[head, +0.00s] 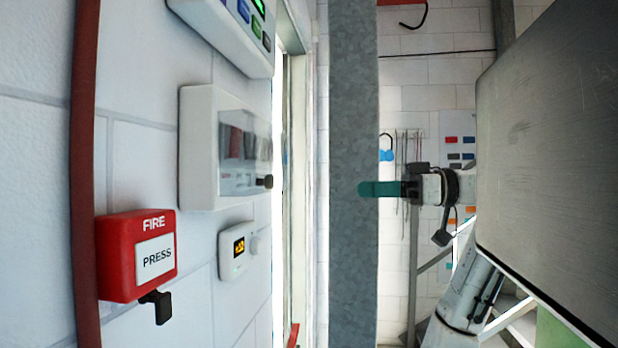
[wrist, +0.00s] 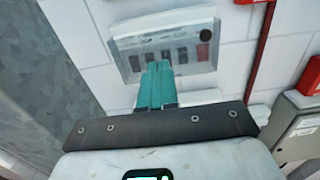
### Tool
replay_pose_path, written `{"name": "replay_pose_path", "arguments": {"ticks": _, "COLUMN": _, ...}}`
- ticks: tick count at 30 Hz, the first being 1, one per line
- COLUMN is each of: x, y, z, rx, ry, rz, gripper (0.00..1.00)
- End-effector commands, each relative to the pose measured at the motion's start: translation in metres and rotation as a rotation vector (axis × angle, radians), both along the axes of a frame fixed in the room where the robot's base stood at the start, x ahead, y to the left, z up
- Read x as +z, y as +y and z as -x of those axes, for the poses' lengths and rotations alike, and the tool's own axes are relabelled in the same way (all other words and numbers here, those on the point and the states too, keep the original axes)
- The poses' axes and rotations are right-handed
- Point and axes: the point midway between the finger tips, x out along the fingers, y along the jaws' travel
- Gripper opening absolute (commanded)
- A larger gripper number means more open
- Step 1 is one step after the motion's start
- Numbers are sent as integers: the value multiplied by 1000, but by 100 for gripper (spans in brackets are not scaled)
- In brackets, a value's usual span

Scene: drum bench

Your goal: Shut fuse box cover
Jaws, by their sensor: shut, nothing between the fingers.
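The fuse box (head: 197,150) is a white box on the brick wall, left of centre in the head view. Its see-through cover (head: 245,158) has a black knob (head: 266,182) that shows well out from the wall. The cover appears to stand off the box, but how far I cannot tell. In the wrist view the clear cover (wrist: 128,45) lies in front of a row of switches, with a dark round knob (wrist: 206,37) at its upper right. My gripper (head: 362,188) has teal fingers, shut and empty, apart from the box. Its fingers (wrist: 158,68) overlap the box's near edge in the wrist view.
A red fire call box (head: 137,256) and a small white thermostat (head: 238,251) are below the fuse box. A button panel (head: 228,28) is above it. A grey metal post (head: 353,110) stands behind my fingers. A red pipe (head: 84,150) runs up the wall.

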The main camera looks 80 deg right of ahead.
Motion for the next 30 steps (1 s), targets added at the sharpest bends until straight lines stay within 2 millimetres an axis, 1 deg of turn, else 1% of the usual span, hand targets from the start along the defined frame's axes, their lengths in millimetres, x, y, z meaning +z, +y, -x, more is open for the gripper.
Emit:
{"name": "replay_pose_path", "arguments": {"ticks": 5, "x": 0, "y": 2, "z": -17, "rx": 3, "ry": 2, "rz": -1, "gripper": 0}}
{"name": "replay_pose_path", "arguments": {"ticks": 8, "x": 1, "y": 4, "z": -34, "rx": 4, "ry": 3, "rz": -1, "gripper": 0}}
{"name": "replay_pose_path", "arguments": {"ticks": 15, "x": 0, "y": 8, "z": -82, "rx": 6, "ry": 2, "rz": -1, "gripper": 0}}
{"name": "replay_pose_path", "arguments": {"ticks": 21, "x": -1, "y": 11, "z": -115, "rx": 3, "ry": 2, "rz": -1, "gripper": 0}}
{"name": "replay_pose_path", "arguments": {"ticks": 25, "x": -2, "y": 12, "z": -130, "rx": 3, "ry": 1, "rz": -1, "gripper": 0}}
{"name": "replay_pose_path", "arguments": {"ticks": 30, "x": -4, "y": 12, "z": -138, "rx": 0, "ry": 1, "rz": 0, "gripper": 0}}
